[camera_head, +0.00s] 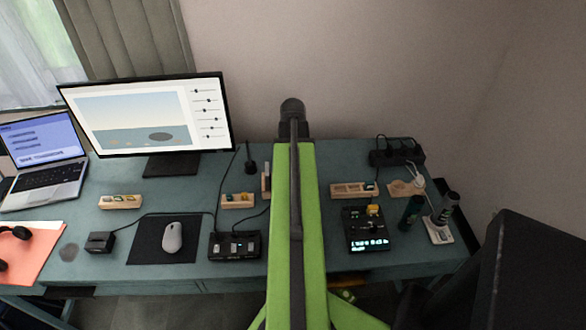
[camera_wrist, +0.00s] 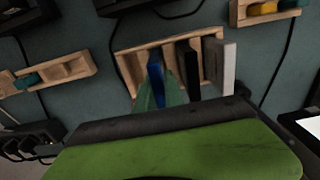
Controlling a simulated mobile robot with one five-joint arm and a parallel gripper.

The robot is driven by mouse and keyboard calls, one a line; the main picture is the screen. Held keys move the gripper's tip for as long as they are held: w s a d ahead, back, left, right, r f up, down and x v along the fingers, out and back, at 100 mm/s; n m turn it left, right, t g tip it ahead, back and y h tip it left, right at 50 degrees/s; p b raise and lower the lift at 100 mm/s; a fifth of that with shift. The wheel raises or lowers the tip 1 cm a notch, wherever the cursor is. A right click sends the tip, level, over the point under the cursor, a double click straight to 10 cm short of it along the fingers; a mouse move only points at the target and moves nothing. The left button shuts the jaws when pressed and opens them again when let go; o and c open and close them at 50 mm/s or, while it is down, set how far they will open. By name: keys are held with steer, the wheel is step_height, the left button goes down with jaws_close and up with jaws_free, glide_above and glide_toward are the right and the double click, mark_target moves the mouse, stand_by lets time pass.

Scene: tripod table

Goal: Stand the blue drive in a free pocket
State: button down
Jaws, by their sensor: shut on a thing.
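In the wrist view, a wooden rack (camera_wrist: 133,51) with several pockets lies beyond my gripper. My gripper (camera_wrist: 159,95), with greenish fingers, is shut on the blue drive (camera_wrist: 156,72). The blue drive is upright over or in a pocket left of the rack's middle; I cannot tell whether its lower end is seated. A black drive (camera_wrist: 187,67) stands to its right, and a light grey drive (camera_wrist: 221,68) stands at the right end. The pocket area left of the blue drive looks empty. In the head view my arm hides the gripper, the blue drive and most of the rack.
Other wooden holders flank the rack: one with a teal item (camera_wrist: 50,75) on the left, one with yellow items (camera_wrist: 265,11) upper right. A black power strip (camera_wrist: 32,140) lies lower left. Cables cross the desk. The head view shows a monitor (camera_head: 150,115) and mouse (camera_head: 172,237).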

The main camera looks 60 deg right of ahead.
steer(key=shift+f+b, duration=0.55)
steer(key=shift+f, duration=0.05)
steer(key=c, duration=1.3)
jaws_free()
steer(key=shift+r, duration=0.1)
steer(key=shift+c, duration=0.2)
step_height(320, 180, up, 18)
steer(key=p, duration=1.7)
steer(key=shift+f+p, duration=0.25)
steer(key=shift+p, duration=0.1)
